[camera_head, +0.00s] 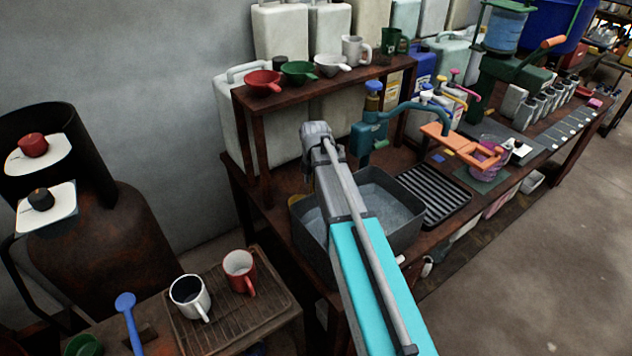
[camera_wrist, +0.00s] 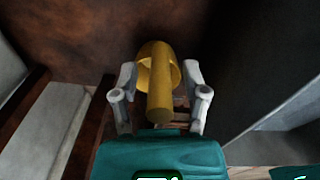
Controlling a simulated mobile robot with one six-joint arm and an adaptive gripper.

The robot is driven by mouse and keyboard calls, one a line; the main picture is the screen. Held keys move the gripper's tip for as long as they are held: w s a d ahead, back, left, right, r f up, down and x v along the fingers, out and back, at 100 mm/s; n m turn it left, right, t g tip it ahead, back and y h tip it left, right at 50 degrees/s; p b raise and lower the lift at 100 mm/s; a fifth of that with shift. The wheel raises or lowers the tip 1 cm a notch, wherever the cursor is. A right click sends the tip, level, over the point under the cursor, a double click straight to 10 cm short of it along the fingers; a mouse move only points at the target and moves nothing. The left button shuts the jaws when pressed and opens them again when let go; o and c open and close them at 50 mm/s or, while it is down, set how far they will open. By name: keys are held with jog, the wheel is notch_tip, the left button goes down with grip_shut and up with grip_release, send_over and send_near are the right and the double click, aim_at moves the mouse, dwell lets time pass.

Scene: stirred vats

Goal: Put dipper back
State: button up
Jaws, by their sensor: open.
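A yellow dipper (camera_wrist: 160,96) shows in the wrist view, with its round cup beyond and its handle pointing toward the camera. My gripper (camera_wrist: 160,72) is open, with one grey finger on each side of the dipper. Gaps show between the fingers and the handle. What the dipper rests on is mostly hidden. A blue long-handled tool (camera_head: 126,305) lies at the lower left, perhaps another dipper.
A grey basin (camera_head: 400,235) of liquid lies under my arm, beside a black drain rack (camera_head: 434,195). A shelf (camera_head: 345,80) holds red, green and white scoops. Two mugs stand on a slatted tray (camera_head: 262,310). A dark vat (camera_head: 100,235) stands at left.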

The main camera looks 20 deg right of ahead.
jog(key=shift+r, duration=0.25)
notch_tip(320, 180, up, 12)
jog(key=p, duration=1.2)
jog(key=shift+d+f, duration=0.1)
jog(key=shift+d, duration=0.05)
dwell(0.4)
jog(key=shift+s, duration=0.1)
jog(key=s+a+m, duration=0.2)
jog(key=s+m, duration=0.8)
jog(key=m, duration=0.2)
jog(key=s+a+m, duration=0.3)
jog(key=s+m, duration=0.6)
jog(key=m, duration=0.2)
jog(key=shift+s+a+m, duration=0.25)
jog(key=shift+s+m, duration=0.15)
dwell(0.3)
